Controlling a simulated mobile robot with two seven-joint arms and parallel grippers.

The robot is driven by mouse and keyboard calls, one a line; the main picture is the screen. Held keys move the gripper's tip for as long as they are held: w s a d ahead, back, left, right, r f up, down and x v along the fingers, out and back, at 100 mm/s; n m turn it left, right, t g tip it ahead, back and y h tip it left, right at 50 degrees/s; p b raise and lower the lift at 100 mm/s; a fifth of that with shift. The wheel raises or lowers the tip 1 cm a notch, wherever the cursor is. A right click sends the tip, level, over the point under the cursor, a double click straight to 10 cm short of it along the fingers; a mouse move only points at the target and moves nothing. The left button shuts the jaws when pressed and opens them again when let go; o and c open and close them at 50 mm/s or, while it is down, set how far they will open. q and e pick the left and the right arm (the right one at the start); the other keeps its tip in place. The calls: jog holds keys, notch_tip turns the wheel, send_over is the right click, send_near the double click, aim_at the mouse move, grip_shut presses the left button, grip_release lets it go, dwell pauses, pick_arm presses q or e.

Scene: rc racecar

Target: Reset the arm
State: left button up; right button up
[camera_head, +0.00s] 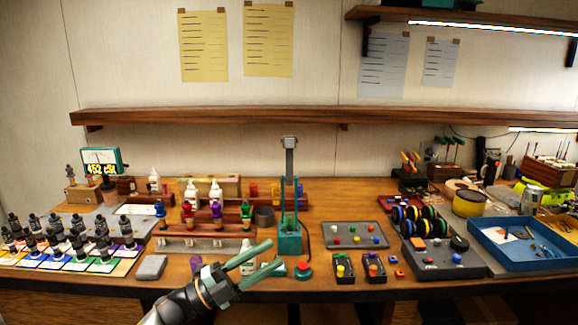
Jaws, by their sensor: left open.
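My left gripper (259,264) comes in from the lower left on a dark arm. Its two greenish fingers are spread apart with nothing between them. It is over the front edge of the workbench, left of a red round button (303,268). A small white bottle (248,257) is partly hidden behind the fingers. My right gripper does not show.
The wooden workbench (345,291) is crowded. A teal stand (289,238) rises at centre, behind the gripper. Dark bottles on coloured cards (75,262) fill the left. A grey tray (355,242), stacked wheels (418,222) and a blue tray (500,257) stand right.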

pick_arm(q)
jog(key=s+a+f+n+t+y, duration=0.2)
jog(key=s+f+n+t+y, duration=0.15)
jog(key=f+n, duration=0.3)
jog(key=s+a+f+n+t+y+p, duration=0.1)
jog(key=s+a+f+n+t+y, duration=0.1)
jog(key=f+n+y, duration=0.4)
jog(key=s+a+f+n+t+y, duration=0.2)
jog(key=s+f+n+t+y, duration=0.1)
jog(key=f+n, duration=0.4)
jog(key=s+a+f+n+g+y, duration=0.2)
jog(key=s+f, duration=0.5)
jog(key=s, duration=0.4)
jog(key=s+a+f+n+g+y+p, duration=0.1)
jog(key=s+a+f+n+g+y, duration=0.2)
jog(key=s, duration=0.8)
notch_tip(320, 180, down, 4)
jog(key=a+n+g, duration=0.1)
jog(key=n+g, duration=0.1)
jog(key=g, duration=0.1)
jog(key=shift+f+y, duration=0.2)
jog(key=shift+y, duration=0.15)
